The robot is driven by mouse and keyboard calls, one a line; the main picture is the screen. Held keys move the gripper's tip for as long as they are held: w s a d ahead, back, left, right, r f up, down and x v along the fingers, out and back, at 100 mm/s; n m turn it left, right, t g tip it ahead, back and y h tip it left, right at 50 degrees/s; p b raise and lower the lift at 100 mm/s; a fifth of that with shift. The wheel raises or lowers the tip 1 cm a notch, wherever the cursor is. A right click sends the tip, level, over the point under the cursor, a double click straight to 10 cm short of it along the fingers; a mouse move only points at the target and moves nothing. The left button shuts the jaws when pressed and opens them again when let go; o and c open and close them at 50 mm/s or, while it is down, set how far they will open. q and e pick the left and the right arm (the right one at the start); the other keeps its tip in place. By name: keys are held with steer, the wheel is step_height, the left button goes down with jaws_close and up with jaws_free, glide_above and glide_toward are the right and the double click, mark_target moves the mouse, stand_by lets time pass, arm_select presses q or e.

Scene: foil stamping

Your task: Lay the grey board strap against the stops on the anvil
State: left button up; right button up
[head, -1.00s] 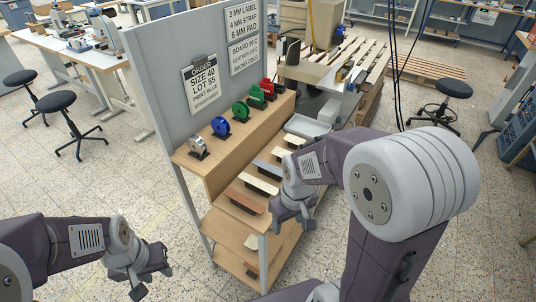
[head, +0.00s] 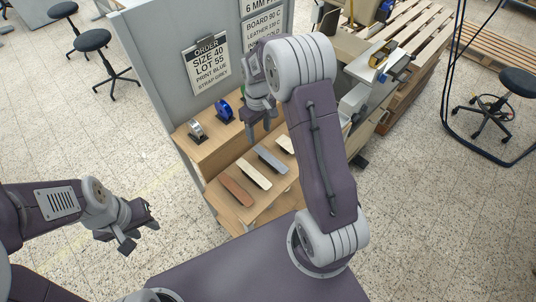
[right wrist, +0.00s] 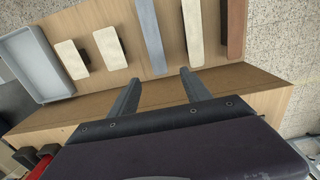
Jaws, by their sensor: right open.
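The grey board strap (head: 273,160) lies on the wooden shelf, between a long cream strap and a short cream piece. It also shows in the right wrist view (right wrist: 151,38), pointing away from me. My right gripper (head: 260,128) is above the shelf, behind the straps in the head view. In the right wrist view its two fingers (right wrist: 160,90) are spread and empty, with the grey strap's near end just beyond the gap between them. My left gripper (head: 139,236) is open and empty over the floor at left. I cannot make out the anvil or its stops.
A cream strap (head: 254,174) and a brown strap (head: 236,191) lie beside the grey one. In the right wrist view, short cream pieces (right wrist: 110,47) and a grey tray (right wrist: 45,88) lie left. Foil rolls (head: 222,112) stand on the upper ledge. An order panel (head: 210,65) rises behind.

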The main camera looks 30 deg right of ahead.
mark_target(260, 150)
steer(key=f, duration=0.4)
steer(key=shift+w+d+p, duration=0.15)
steer(key=shift+d+p, duration=0.2)
steer(key=shift+d, duration=0.05)
steer(key=shift+f, duration=0.35)
steer(key=f, duration=0.1)
steer(key=f+p, duration=0.1)
steer(key=f, duration=0.2)
steer(key=shift+w+a+f, duration=0.2)
steer(key=shift+a+f, duration=0.1)
steer(key=shift+d+f, duration=0.1)
arm_select(q)
steer(key=shift+w+d+r, duration=0.1)
steer(key=shift+d+r, duration=0.1)
steer(key=shift+r, duration=0.3)
steer(key=shift+w+d+r, duration=0.1)
steer(key=shift+d+r, duration=0.05)
steer(key=shift+r, duration=0.3)
steer(key=shift+s+a, duration=0.1)
steer(key=shift+s, duration=0.05)
steer(key=shift+f, duration=0.15)
arm_select(e)
steer(key=shift+f, duration=0.2)
